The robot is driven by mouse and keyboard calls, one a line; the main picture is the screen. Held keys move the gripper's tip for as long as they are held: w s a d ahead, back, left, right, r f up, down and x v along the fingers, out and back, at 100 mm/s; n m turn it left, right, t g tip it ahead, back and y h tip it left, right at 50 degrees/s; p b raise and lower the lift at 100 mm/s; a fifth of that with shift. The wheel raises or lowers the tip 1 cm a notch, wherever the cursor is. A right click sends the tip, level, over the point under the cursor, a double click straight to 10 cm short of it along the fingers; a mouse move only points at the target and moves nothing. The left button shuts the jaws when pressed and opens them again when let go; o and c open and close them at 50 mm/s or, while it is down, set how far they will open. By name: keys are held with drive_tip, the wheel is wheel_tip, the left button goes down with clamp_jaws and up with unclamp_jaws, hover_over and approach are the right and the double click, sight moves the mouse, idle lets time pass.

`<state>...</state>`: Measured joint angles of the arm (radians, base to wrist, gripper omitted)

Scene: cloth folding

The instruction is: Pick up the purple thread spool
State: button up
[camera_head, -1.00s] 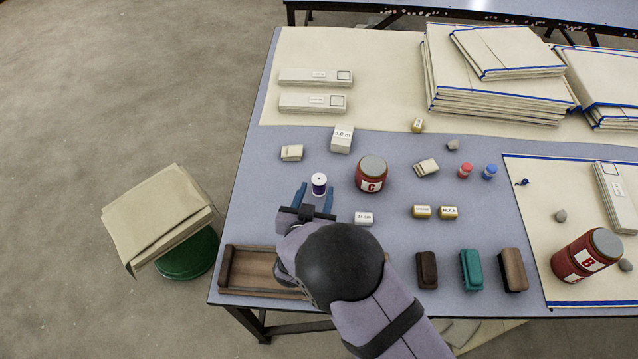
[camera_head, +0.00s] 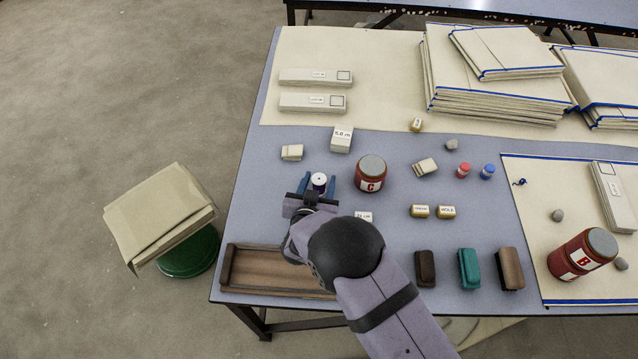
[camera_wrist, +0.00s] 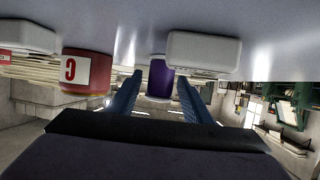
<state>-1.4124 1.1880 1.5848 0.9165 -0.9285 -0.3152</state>
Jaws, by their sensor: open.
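The purple thread spool (camera_head: 319,180) stands upright on the table, its white top showing in the head view. In the wrist view the spool (camera_wrist: 160,80) shows its purple thread between the two blue fingers, upside down in the picture. My gripper (camera_head: 318,184) is open, with one finger on each side of the spool. In the wrist view the gripper (camera_wrist: 158,95) shows a gap between its fingers and the spool, so it does not hold it. The lower part of the spool is hidden by my gripper in the head view.
A red jar marked C (camera_head: 370,174) stands close to the right of the spool. A small white box (camera_head: 363,216) lies to the right of my wrist, partly hidden. A wooden tray (camera_head: 265,270) sits at the near left edge. Small white blocks (camera_head: 292,152) lie behind the spool.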

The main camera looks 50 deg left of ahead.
sight(319, 178)
clamp_jaws()
drive_tip(key=shift+r, duration=0.1)
drive_tip(key=shift+r+b, duration=0.55)
drive_tip(key=shift+r, duration=4.4)
